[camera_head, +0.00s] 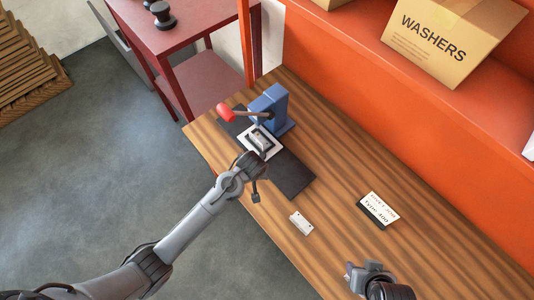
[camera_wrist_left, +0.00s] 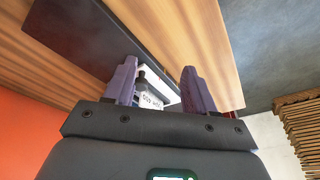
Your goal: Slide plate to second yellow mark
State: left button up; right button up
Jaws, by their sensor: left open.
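A white plate (camera_head: 272,151) lies on the black base (camera_head: 290,178) of a blue dispenser stand (camera_head: 272,108) with a red-knobbed lever (camera_head: 226,112). A small grey metallic piece sits on the plate. My left gripper (camera_head: 252,168) is at the near edge of the base, beside the plate. In the left wrist view, its two fingers (camera_wrist_left: 156,88) are apart, with part of the white plate and a small dark-topped thing (camera_wrist_left: 148,98) showing between and behind them. I cannot make out any yellow marks. My right gripper (camera_head: 357,270) is at the lower right, away from the dispenser.
A small white block (camera_head: 301,222) and a lettered sign (camera_head: 378,209) stand on the wooden bench (camera_head: 335,185). A cardboard washers box (camera_head: 450,40) sits on the orange shelf behind. A red table (camera_head: 190,35) is beyond the bench's far left end.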

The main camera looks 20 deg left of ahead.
pick_arm(q)
jog(key=t+b, duration=0.1)
send_near(263, 155)
jog(key=s+r, duration=0.1)
jog(key=s, duration=0.1)
jog(key=shift+t, duration=0.3)
jog(key=x, duration=1)
jog(key=shift+w+b, duration=0.3)
jog(key=shift+w, duration=0.1)
grip_shut()
